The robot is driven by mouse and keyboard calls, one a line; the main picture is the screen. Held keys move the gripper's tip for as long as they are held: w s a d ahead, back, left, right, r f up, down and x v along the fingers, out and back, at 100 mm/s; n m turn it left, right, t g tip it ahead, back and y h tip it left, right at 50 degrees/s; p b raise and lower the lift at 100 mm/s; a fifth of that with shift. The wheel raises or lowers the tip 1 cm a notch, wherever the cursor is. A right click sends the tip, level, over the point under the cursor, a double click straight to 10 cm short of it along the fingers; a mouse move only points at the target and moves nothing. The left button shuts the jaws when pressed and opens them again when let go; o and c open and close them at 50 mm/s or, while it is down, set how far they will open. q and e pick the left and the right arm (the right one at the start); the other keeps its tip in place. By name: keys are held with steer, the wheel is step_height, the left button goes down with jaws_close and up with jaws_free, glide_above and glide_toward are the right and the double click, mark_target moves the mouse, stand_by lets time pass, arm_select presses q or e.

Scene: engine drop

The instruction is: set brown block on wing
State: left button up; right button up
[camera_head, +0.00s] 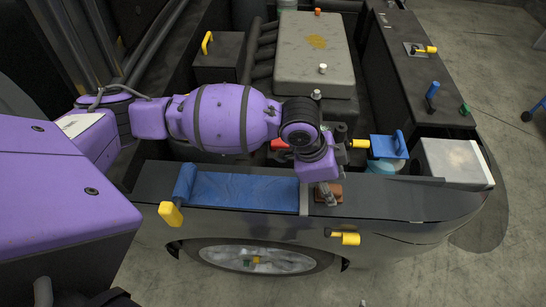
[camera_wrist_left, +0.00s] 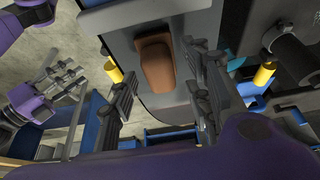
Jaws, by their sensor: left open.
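The brown block (camera_head: 335,188) lies on the dark wing (camera_head: 400,199), just right of the blue mat in the head view. In the left wrist view the brown block (camera_wrist_left: 155,60) rests on the grey wing surface (camera_wrist_left: 127,28). My left gripper (camera_head: 326,197) is over the block and partly hides it in the head view. In the left wrist view its fingers (camera_wrist_left: 162,92) are spread wide, with clear gaps to the block. A second gripper of mine, the right one (camera_wrist_left: 62,80), shows at the left of the wrist view; its opening is unclear.
A blue mat (camera_head: 245,191) covers the wing left of the block. Yellow-handled pieces (camera_head: 345,239) hang along the wing's outer side. The wing right of the block is bare.

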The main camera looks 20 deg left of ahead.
arm_select(q)
steer(key=shift+w+r, duration=0.1)
steer(key=shift+r, duration=0.05)
steer(key=v, duration=1.2)
steer(key=shift+p, duration=0.4)
arm_select(e)
steer(key=shift+a+r, duration=0.2)
steer(key=shift+r, duration=0.1)
arm_select(q)
steer(key=shift+d+r, duration=0.1)
steer(key=shift+r, duration=0.05)
arm_select(e)
steer(key=shift+w, duration=0.1)
